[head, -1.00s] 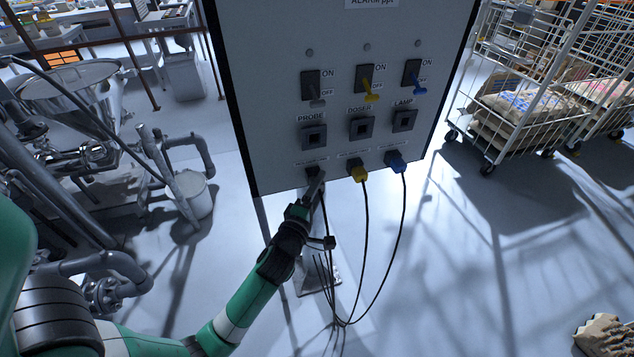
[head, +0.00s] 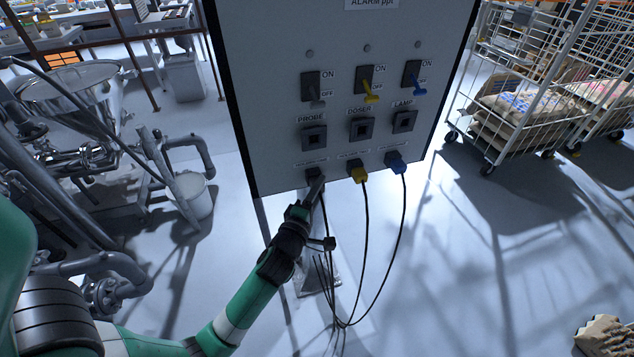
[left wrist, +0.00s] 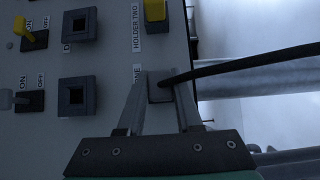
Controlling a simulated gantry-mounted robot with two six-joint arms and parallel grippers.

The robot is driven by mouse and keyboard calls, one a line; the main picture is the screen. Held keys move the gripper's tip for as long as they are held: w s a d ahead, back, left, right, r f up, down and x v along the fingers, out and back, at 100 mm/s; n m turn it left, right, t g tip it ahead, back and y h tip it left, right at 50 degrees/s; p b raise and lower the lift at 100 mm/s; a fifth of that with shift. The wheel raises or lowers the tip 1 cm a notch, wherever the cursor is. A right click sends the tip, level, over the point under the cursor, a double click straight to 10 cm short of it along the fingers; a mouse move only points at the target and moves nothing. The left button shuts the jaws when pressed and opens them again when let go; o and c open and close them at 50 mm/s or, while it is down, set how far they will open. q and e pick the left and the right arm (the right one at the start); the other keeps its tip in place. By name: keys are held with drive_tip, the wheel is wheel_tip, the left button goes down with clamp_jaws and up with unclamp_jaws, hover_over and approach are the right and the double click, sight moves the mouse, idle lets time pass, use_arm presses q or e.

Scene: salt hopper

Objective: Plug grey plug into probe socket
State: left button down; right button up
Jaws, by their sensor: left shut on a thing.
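The grey plug (left wrist: 160,90) sits in its holder at the bottom left of the panel, below the probe socket, with a black cable hanging from it. My left gripper (head: 315,181) reaches up to it from below. In the left wrist view the two fingers (left wrist: 158,100) are shut on the plug from both sides. The fingers partly hide the plug in the head view. The probe socket (head: 314,138) is a dark square frame with an empty opening, under the PROBE label. It also shows left of the fingers in the left wrist view (left wrist: 77,96). My right gripper is not in view.
The grey panel (head: 270,150) also carries the empty doser socket (head: 361,129) and lamp socket (head: 404,121). The yellow plug (head: 358,173) and blue plug (head: 397,163) sit in holders to the right, cables hanging. Switches (head: 311,87) are above the sockets.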

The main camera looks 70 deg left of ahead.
use_arm(q)
drive_tip(key=shift+d, duration=0.1)
drive_tip(key=shift+d+f+b, duration=0.1)
drive_tip(key=shift+d+b, duration=0.35)
drive_tip(key=shift+d, duration=0.1)
drive_tip(key=shift+s+d+b, duration=0.2)
drive_tip(key=shift+d+b, duration=0.9)
drive_tip(key=shift+d, duration=0.9)
drive_tip(key=d+r+p, duration=0.4)
drive_tip(key=r+p, duration=0.9)
drive_tip(key=shift+s+p, duration=0.15)
drive_tip(key=shift+p, duration=0.15)
